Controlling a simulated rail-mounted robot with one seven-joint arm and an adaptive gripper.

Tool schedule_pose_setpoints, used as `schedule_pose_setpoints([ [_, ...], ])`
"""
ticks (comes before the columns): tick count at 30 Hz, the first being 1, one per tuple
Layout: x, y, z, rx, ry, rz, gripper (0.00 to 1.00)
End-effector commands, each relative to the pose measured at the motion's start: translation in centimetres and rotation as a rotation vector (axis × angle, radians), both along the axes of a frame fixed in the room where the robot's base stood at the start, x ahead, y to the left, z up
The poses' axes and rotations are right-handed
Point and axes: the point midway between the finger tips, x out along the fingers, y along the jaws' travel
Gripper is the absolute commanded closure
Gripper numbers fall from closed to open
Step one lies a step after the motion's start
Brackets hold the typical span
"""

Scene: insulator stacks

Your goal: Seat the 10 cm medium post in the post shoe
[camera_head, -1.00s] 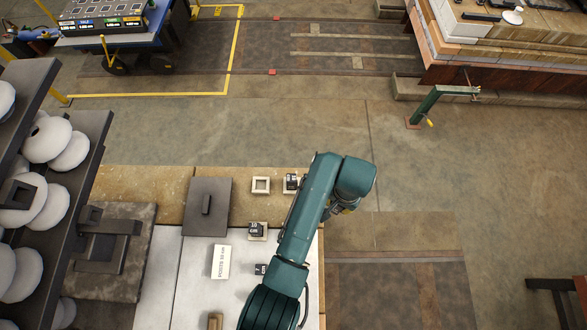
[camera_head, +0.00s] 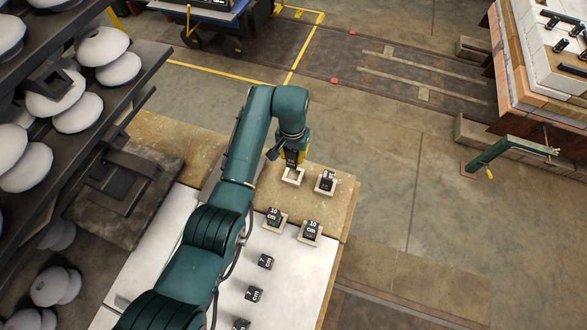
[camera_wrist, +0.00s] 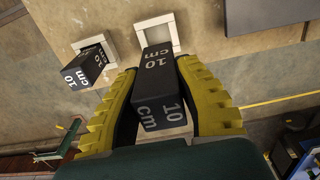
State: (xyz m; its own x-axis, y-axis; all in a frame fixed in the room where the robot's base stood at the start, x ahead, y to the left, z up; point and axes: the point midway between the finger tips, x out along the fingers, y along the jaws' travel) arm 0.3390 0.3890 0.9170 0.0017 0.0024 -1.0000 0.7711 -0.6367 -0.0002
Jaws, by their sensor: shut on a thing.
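My gripper (camera_wrist: 157,72) is shut on a black post (camera_wrist: 160,88) marked 10 cm, with a yellow finger on each side. In the head view, my gripper (camera_head: 296,152) is over the left post shoe at the far end of the bench, a pale square frame (camera_head: 292,178). In the wrist view, the post's far end overlaps the opening of this shoe (camera_wrist: 158,24). I cannot tell whether the post's end is above the shoe or slightly inside it.
Beside it on the right, another black post (camera_head: 327,181) stands in its own shoe. Two more 10 cm posts (camera_head: 274,216) (camera_head: 310,230) stand in shoes nearer me. A rack of white insulator discs (camera_head: 103,46) stands at left.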

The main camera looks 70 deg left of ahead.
Motion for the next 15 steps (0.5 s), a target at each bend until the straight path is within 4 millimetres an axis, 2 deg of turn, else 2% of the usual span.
schedule_pose_setpoints([
  [1,-0.1,-0.1,-1.5,-0.004,0.002,0.000,1.00],
  [4,0.0,-0.2,-3.7,-0.004,0.002,-0.002,1.00],
  [15,0.1,-0.1,-8.8,-0.002,0.001,-0.003,1.00],
])
